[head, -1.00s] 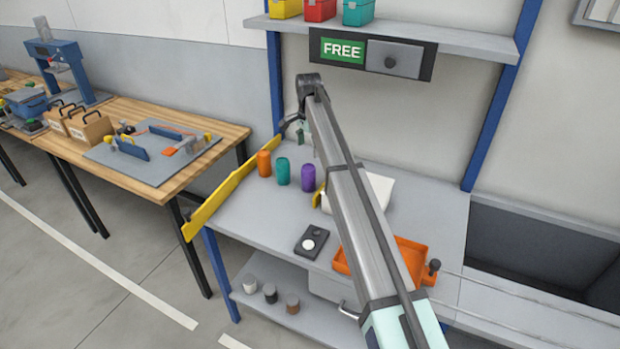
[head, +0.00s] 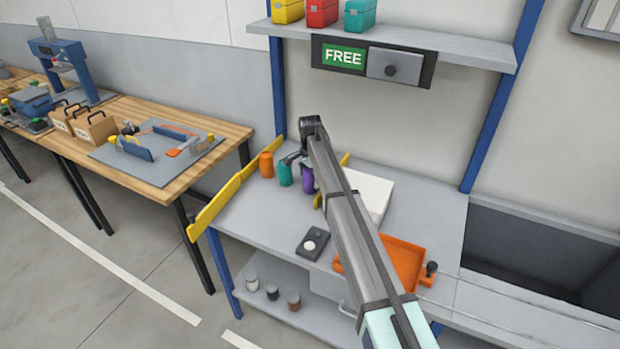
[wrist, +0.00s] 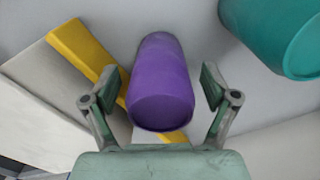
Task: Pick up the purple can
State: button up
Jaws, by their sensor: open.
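The purple can (head: 308,181) stands on the grey bench, the rightmost of a row of three cans. In the wrist view the purple can (wrist: 161,84) lies between the two open fingers of my gripper (wrist: 162,92). Gaps show on both sides of it, wider on the right, and I see no finger closed on it. In the head view my gripper (head: 303,162) is at the purple can, partly hidden by my arm. The teal can (head: 285,174) stands just left of it and shows at the upper right in the wrist view (wrist: 275,32).
An orange can (head: 266,165) stands left of the teal one. A yellow bar (wrist: 84,58) and a white box (head: 372,194) lie close beside the purple can. A yellow rail (head: 228,193) edges the bench. An orange tray (head: 404,262) and a dark button box (head: 313,242) sit nearer the front.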

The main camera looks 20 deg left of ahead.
jog(key=shift+f, duration=0.6)
jog(key=c, duration=1.5)
jog(key=shift+o, duration=0.2)
jog(key=shift+r, duration=0.1)
